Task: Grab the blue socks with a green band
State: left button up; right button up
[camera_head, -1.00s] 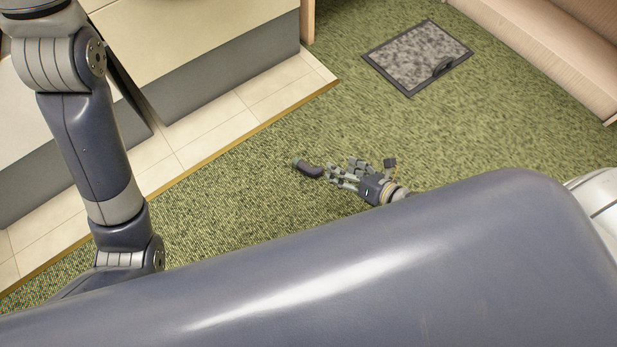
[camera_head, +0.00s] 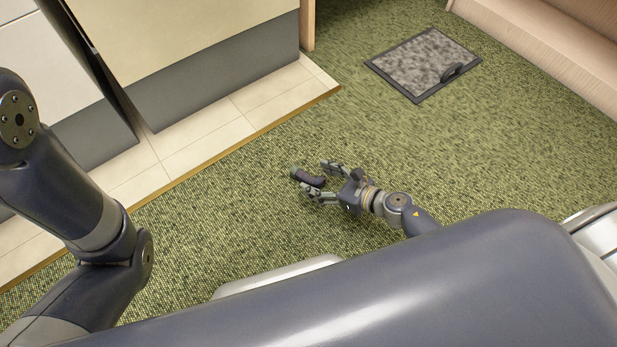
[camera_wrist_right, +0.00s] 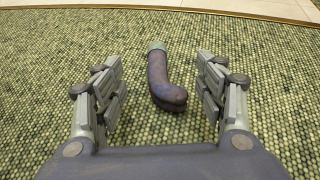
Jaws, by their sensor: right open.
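The sock (camera_head: 310,179) is dark purple-blue with a grey-green band at one end, and it lies on the green carpet. It also shows in the right wrist view (camera_wrist_right: 165,80), with its band toward the top and its toe bent to the right. My right gripper (camera_head: 318,178) is open, with its fingers on either side of the sock. In the right wrist view the gripper (camera_wrist_right: 165,85) shows a gap between each finger and the sock. The left arm shows at the left edge of the head view, but its gripper is out of view.
Pale cabinets (camera_head: 200,45) and a tiled strip (camera_head: 205,138) with a wooden edge run along the left. A wooden step (camera_head: 545,50) is at the upper right. Carpet around the sock is clear.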

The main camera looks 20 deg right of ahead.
aim_at(309, 174)
jog(key=b+x, duration=0.1)
jog(key=x, duration=0.1)
jog(key=b+x, duration=0.1)
jog(key=x, duration=0.1)
jog(key=shift+w+d+f, duration=0.1)
jog(key=shift+d+f, duration=0.1)
jog(key=shift+d, duration=0.2)
jog(key=shift+w+a+f, duration=0.15)
jog(key=shift+w+a, duration=0.15)
jog(key=shift+w, duration=0.1)
jog(key=c, duration=1.2)
